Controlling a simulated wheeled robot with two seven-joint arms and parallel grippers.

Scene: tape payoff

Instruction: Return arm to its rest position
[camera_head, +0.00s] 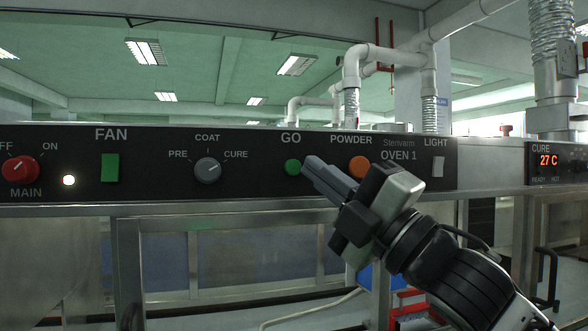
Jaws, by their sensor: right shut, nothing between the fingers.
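My right gripper (308,168) reaches up from the lower right, with its fingers shut and empty. Its tips are beside the green GO button (292,167) on the black control panel (256,145); I cannot tell whether they touch it. My left gripper is out of view.
The panel also carries a red MAIN knob (20,168), a lit white lamp (69,180), a green FAN switch (110,167), a grey COAT knob (207,170) and a white LIGHT switch (437,167). A metal ledge (230,195) runs below the panel.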

